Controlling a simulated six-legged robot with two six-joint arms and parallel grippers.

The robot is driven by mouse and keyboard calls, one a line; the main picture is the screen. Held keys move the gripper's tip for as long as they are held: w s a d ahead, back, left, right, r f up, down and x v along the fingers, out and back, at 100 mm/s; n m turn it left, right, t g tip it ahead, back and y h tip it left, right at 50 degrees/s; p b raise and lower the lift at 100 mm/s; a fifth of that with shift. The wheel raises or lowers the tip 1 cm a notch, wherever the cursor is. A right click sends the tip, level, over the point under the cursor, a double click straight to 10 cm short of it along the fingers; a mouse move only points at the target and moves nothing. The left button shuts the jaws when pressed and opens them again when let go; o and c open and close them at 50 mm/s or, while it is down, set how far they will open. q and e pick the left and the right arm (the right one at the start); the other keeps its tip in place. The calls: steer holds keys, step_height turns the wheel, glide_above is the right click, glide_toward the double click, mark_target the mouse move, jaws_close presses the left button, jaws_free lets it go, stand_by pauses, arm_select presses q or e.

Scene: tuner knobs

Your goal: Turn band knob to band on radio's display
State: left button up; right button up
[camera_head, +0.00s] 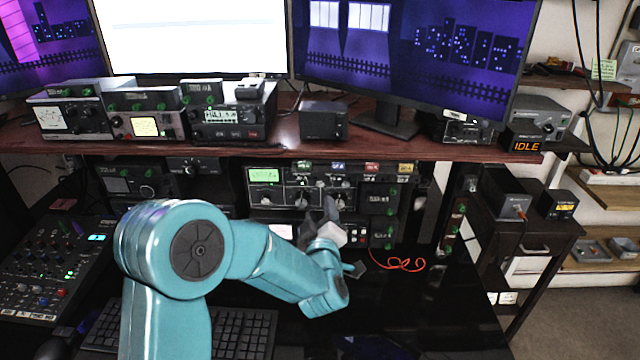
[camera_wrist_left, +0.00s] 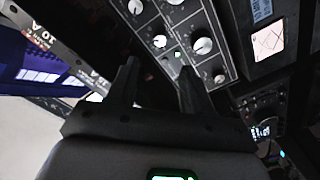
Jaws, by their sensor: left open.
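The radio (camera_head: 322,188) sits under the wooden shelf, with a lit green display (camera_head: 263,175) at its left and several pale knobs. Its text is too small to read, and I cannot tell which knob is the band knob. My left gripper (camera_head: 331,212) is in front of the radio's right-hand knob (camera_head: 340,202) and partly covers the lower panel. In the left wrist view my left gripper (camera_wrist_left: 158,82) is open and empty, its fingers pointing at a panel with several round knobs, one of them a white knob (camera_wrist_left: 203,45) just beyond the fingertips. My right gripper is not in view.
The wooden shelf (camera_head: 300,148) with more radios overhangs the panel. A red cable (camera_head: 400,264) lies on the black desk to the right of my gripper. A keyboard (camera_head: 240,332) and a mixer (camera_head: 45,270) are at the left. The desk's right part is fairly clear.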

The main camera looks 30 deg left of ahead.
mark_target(320, 184)
arm_select(q)
steer(key=p+x, duration=0.1)
steer(key=x, duration=0.9)
steer(key=shift+p, duration=0.35)
steer(key=shift+f, duration=0.1)
